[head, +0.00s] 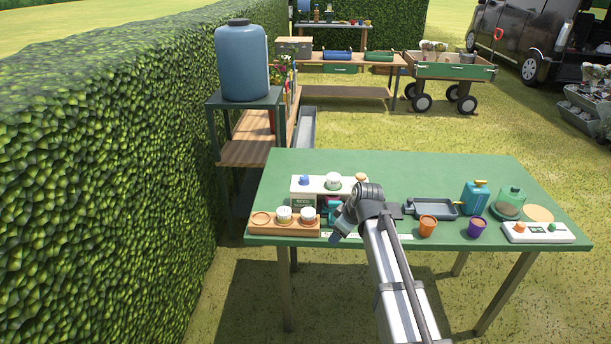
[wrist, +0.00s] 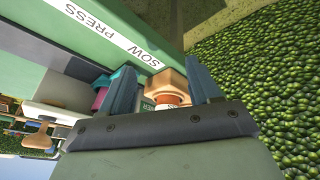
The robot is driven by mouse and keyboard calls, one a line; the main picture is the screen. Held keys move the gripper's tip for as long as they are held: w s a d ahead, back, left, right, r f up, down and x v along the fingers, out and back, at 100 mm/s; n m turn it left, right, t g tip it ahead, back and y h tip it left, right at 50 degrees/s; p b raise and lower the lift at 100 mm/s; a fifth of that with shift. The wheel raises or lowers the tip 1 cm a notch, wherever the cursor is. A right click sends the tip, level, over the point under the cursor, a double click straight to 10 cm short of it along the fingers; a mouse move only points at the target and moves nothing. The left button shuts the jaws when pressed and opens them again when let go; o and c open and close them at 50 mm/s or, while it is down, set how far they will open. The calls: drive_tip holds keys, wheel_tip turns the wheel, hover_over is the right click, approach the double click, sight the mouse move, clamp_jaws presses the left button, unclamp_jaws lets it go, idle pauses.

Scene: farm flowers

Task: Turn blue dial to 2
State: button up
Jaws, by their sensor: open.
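A small blue dial (head: 304,180) sits on the top left of the white box (head: 333,183) at the left of the green table. Its markings are too small to read, so I cannot tell its setting. My gripper (head: 340,228) is open and empty, low near the table's front edge, in front of and to the right of the dial, apart from it. I cannot make out the blue dial in the wrist view.
The wooden tray (head: 265,229) holds two white-topped pots left of my gripper. A dark tray (head: 433,208), orange pot (head: 428,226), purple pot (head: 477,228), blue can (head: 475,198) and white panel (head: 538,233) stand to the right. The table's back (head: 430,168) is clear.

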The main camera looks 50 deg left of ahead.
drive_tip(key=w+a+r, duration=0.3)
drive_tip(key=a+r, duration=0.6)
drive_tip(key=a, duration=0.1)
drive_tip(key=m, duration=0.2)
approach(304, 177)
drive_tip(key=shift+g, duration=0.3)
drive_tip(key=x, duration=0.8)
drive_tip(key=shift+w+a+f, duration=0.15)
drive_tip(key=shift+w+f, duration=0.15)
drive_tip(key=shift+w, duration=0.05)
drive_tip(key=c, duration=1)
